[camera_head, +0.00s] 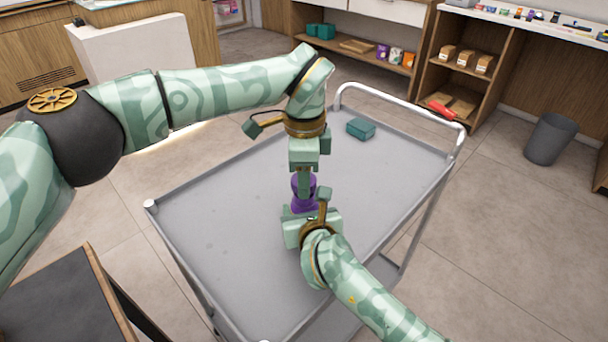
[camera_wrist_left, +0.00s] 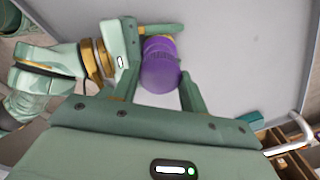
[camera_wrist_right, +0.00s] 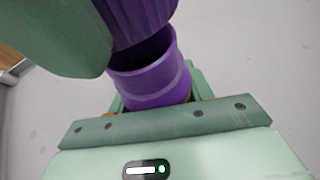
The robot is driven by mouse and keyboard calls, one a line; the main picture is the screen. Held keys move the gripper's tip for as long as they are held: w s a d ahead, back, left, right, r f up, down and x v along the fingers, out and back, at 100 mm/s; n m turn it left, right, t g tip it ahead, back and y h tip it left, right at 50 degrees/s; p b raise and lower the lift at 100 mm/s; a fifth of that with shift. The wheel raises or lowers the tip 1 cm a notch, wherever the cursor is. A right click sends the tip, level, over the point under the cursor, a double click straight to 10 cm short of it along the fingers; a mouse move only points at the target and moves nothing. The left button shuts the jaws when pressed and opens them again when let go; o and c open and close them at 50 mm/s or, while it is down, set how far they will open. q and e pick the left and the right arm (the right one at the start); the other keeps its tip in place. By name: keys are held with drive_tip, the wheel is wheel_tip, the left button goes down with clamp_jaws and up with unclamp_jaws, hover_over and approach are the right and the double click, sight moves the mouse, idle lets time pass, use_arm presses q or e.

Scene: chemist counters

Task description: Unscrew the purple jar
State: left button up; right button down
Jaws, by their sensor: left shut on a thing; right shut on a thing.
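The purple jar's lower body (camera_head: 303,203) is above the grey cart top, in my right gripper (camera_head: 308,214). My left gripper (camera_head: 304,178) comes from above and is shut on the purple ridged lid (camera_head: 303,187). In the left wrist view, the purple lid (camera_wrist_left: 160,68) sits between the left fingers. In the right wrist view, the jar body (camera_wrist_right: 152,82) shows an open rim with a dark inside, and the ridged lid (camera_wrist_right: 138,18) is above it, apart on the visible side. Any contact behind is hidden. My right gripper is shut on the jar body.
The grey cart top (camera_head: 225,240) is mostly bare around the jar. A teal box (camera_head: 361,128) lies at its far end, near the cart's metal handle (camera_head: 400,112). A dark wood-edged counter (camera_head: 60,305) is at lower left. A grey bin (camera_head: 550,138) stands at right.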

use_arm(q)
wheel_tip(320, 180, up, 4)
drive_tip(key=shift+f, duration=0.15)
use_arm(e)
drive_tip(key=c, duration=0.5)
unclamp_jaws()
